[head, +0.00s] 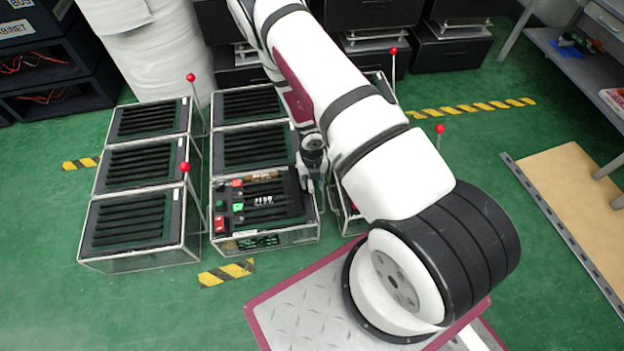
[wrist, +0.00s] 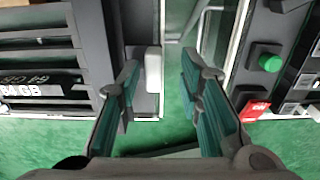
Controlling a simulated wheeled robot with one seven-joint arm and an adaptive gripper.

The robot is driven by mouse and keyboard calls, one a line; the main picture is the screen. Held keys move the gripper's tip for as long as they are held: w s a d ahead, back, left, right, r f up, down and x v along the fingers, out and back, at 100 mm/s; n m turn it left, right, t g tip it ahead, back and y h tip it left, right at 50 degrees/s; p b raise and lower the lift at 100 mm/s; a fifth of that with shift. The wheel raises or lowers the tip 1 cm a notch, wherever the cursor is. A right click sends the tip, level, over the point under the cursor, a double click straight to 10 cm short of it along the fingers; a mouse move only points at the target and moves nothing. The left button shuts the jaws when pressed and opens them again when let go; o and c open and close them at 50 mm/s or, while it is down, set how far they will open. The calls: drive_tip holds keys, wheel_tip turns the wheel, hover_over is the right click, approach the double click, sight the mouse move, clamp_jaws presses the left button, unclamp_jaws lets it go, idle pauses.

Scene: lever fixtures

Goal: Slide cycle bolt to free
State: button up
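My gripper (wrist: 162,82) points down at the gap beside a control fixture, its two teal-padded fingers apart. A small pale block (wrist: 153,69) stands on the fixture edge between the fingers, close to the left one; I cannot tell whether they touch, nor whether this is the cycle bolt. In the head view my gripper (head: 313,172) is at the right edge of the control fixture (head: 228,226), which has green and red buttons and dark slats. The arm hides part of the neighbouring fixture. No part clearly labelled as the bolt can be read.
Slatted fixtures (head: 130,210) stand in rows on the green floor. Several upright levers with red balls (head: 186,167) rise beside them. In the wrist view, another panel edge with a green button (wrist: 270,62) lies right of the gap. Open floor (head: 140,310) lies front left.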

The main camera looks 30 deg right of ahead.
wheel_tip(320, 180, up, 12)
idle(0.6)
idle(0.5)
